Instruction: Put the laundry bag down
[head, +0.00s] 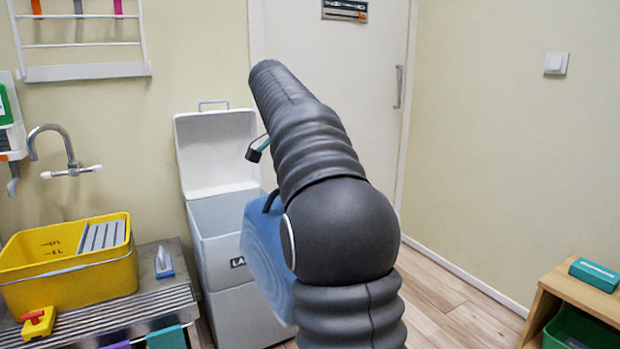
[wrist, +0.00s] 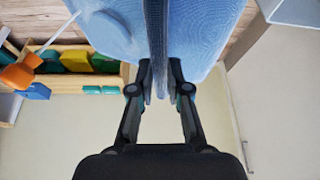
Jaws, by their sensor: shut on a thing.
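The laundry bag is a blue mesh bag (head: 264,258), partly hidden behind my arm in the head view. It hangs in front of a grey bin (head: 222,218) with its lid open and a label starting "LA". In the wrist view the bag (wrist: 195,30) fills the upper middle. My gripper (wrist: 159,85) is shut on the bag, with a fold of cloth pinched between its fingers. In the head view most of the gripper is hidden by the arm. I cannot tell whether the bag touches the bin.
A yellow tub (head: 70,265) and a blue brush-like item (head: 164,262) stand on a slatted bench (head: 130,308) at left, under a tap (head: 60,150). A wooden shelf (head: 570,300) with a green box (head: 594,274) is at lower right. Wooden floor (head: 450,300) is clear beside my arm.

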